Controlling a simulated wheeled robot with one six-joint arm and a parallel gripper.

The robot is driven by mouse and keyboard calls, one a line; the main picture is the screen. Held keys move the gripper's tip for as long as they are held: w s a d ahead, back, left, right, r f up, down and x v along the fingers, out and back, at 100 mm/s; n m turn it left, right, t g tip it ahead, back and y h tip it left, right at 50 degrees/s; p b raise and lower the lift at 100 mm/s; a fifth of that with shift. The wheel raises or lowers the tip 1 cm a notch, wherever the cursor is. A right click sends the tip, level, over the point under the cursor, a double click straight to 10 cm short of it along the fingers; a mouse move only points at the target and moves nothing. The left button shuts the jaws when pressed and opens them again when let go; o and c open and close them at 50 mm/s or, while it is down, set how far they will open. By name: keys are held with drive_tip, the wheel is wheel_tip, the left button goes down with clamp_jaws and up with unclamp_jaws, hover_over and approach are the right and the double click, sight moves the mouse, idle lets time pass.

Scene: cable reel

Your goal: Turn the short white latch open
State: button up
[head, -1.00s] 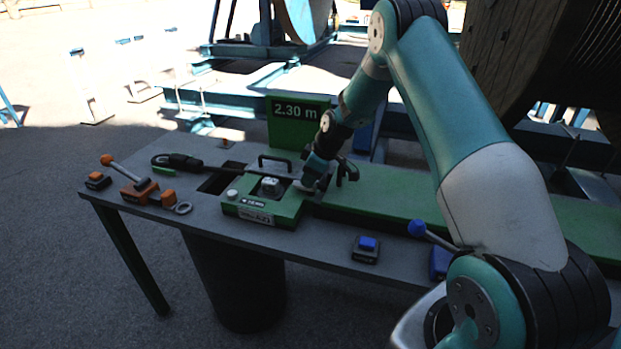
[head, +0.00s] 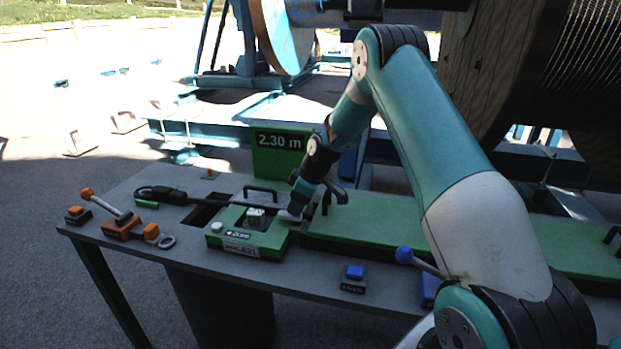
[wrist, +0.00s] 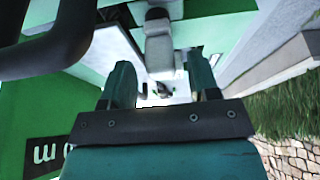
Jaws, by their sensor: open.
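A short pale latch-like piece (wrist: 160,45) shows in the wrist view, just ahead of and between my fingertips. In the head view a small whitish part (head: 287,215) shows at the right end of the green meter box (head: 250,243), partly hidden by my gripper. I cannot tell whether the fingers touch it. My gripper (head: 292,208) points down beside that end of the box. In the wrist view my gripper (wrist: 161,84) is open, with one teal finger on each side of the pale piece and nothing held.
A black handle (wrist: 65,35) is close at the upper left of the wrist view. A green display reading 2.30 m (head: 278,141) stands behind the box. A long green cover (head: 400,225) lies to the right. A blue button box (head: 353,278) and an orange-handled lever (head: 105,207) are on the bench.

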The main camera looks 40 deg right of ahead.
drive_tip(key=b+v, duration=0.1)
drive_tip(key=v, duration=1.4)
drive_tip(key=shift+s+d+r, duration=0.15)
drive_tip(key=shift+s+r, duration=0.1)
drive_tip(key=shift+r, duration=0.05)
drive_tip(key=s+a+r, duration=0.2)
drive_tip(key=s+a, duration=0.2)
drive_tip(key=a, duration=0.3)
drive_tip(key=s+a+r+g+y, duration=0.1)
drive_tip(key=s+a+r, duration=0.1)
drive_tip(key=s+a, duration=0.35)
drive_tip(key=s+a+r, duration=0.2)
drive_tip(key=a, duration=0.7)
drive_tip(key=s+a+g, duration=0.1)
drive_tip(key=s+a, duration=0.3)
drive_tip(key=s, duration=0.5)
drive_tip(key=s+a+f+g, duration=0.1)
drive_tip(key=s+a, duration=0.4)
drive_tip(key=s, duration=0.5)
drive_tip(key=shift+m, duration=0.4)
drive_tip(key=shift+s, duration=0.1)
